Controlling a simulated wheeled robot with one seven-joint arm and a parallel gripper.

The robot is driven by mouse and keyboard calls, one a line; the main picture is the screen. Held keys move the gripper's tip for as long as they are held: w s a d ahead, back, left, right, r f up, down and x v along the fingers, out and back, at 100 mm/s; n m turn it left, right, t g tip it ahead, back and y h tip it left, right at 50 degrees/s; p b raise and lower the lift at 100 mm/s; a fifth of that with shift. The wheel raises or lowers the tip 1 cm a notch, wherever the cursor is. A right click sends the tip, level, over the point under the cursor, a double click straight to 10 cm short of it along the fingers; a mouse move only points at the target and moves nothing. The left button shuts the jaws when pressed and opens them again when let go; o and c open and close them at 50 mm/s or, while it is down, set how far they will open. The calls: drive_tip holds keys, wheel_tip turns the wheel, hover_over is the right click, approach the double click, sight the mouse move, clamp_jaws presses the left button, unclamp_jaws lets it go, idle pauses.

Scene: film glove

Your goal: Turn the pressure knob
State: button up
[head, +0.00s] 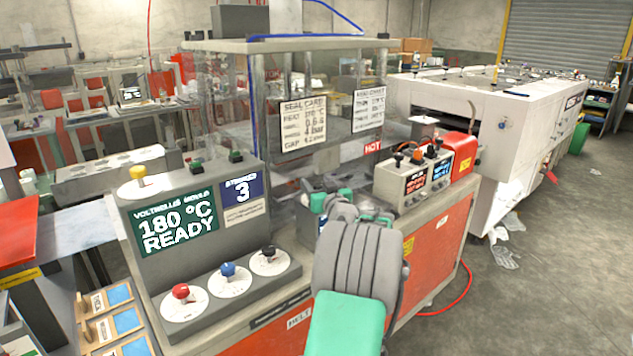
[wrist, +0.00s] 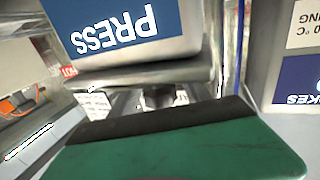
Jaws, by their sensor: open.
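A grey control panel (head: 215,280) carries a red knob (head: 180,291), a blue knob (head: 228,269) and a black knob (head: 268,252), each on a white dial disc. The dial lettering is too small to read, so I cannot tell which is the pressure knob. My gripper (head: 332,203) is open, right of these knobs and apart from them, in front of the machine's clear-sided frame. My forearm hides part of the bench. In the wrist view, a blue label reading "PRESS" (wrist: 115,30) shows upside down on a grey box above a green pad with a dark edge.
A screen (head: 175,228) above the knobs reads "180 °C READY". A yellow knob (head: 138,175) sits at the panel's upper left. A small box (head: 412,180) with displays and top knobs stands right of my gripper. A "HOT" sign (head: 373,147) marks the frame.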

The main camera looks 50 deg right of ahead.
drive_tip(key=shift+c, duration=0.3)
clamp_jaws()
idle(0.3)
